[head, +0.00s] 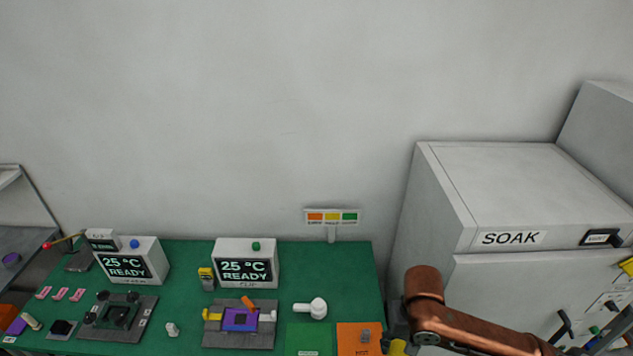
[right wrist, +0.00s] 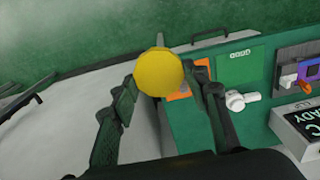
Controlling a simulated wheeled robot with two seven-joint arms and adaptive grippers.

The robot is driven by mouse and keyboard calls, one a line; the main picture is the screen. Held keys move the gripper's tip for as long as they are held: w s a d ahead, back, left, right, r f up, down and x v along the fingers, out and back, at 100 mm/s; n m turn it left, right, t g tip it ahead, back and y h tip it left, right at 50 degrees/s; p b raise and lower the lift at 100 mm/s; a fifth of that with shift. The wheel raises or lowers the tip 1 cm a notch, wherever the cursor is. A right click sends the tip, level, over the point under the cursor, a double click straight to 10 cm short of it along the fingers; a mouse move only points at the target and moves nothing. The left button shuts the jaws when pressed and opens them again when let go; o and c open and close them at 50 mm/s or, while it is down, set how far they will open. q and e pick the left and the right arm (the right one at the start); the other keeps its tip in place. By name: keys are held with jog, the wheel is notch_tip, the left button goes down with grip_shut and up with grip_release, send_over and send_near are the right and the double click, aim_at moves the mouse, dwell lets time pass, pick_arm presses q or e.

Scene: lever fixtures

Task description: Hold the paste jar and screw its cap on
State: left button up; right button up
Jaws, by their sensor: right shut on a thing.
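My right gripper (head: 396,338) is at the lower right of the head view, by the table's right edge. In the right wrist view its two dark fingers (right wrist: 163,80) are shut on a yellow round piece (right wrist: 158,70). A small whitish upright item (head: 172,329) stands on the green table. It is too small to identify. My left gripper is not in view.
The green table (head: 190,290) bears two display boxes (head: 247,264) (head: 131,262), grey fixtures (head: 118,318) (head: 240,335), a white round-headed tool (head: 312,308), a green mat (head: 305,335) and an orange mat (head: 350,345). The SOAK cabinet (head: 500,190) stands to the right.

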notch_tip(320, 180, down, 8)
jog(key=b, duration=0.6)
jog(key=shift+w, duration=0.1)
